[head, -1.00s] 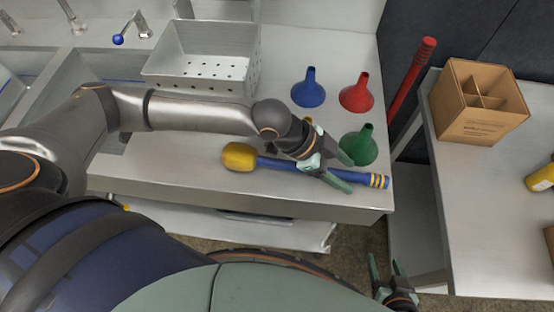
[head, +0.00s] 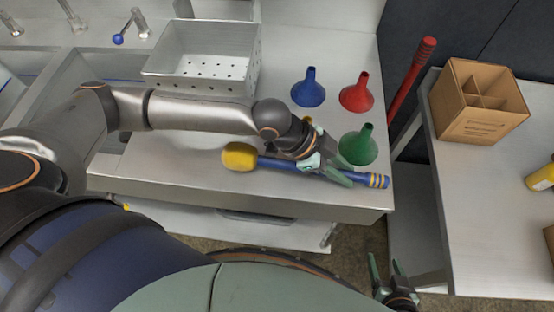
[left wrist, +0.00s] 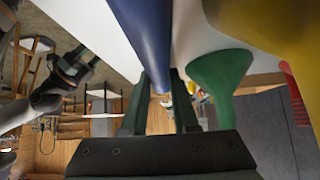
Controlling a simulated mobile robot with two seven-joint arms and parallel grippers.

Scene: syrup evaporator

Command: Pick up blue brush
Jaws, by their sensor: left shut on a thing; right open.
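The blue brush (head: 276,163) has a blue handle with yellow stripes at its right end and a yellow head at its left end. It lies along the front of the steel counter. My left gripper (head: 331,170) is shut on its handle, right of the middle. In the left wrist view the blue handle (left wrist: 150,40) runs between the fingers (left wrist: 158,100). I cannot tell whether the brush is lifted off the counter. My right gripper (head: 388,272) is open and empty, low in the head view, beyond the counter's front edge.
A green funnel (head: 358,147) stands just behind my left gripper, close to it. Blue (head: 308,92) and red (head: 356,96) funnels stand farther back. A perforated steel bin (head: 203,62) is at back left. A cardboard box (head: 480,105) sits on the right table (head: 485,210).

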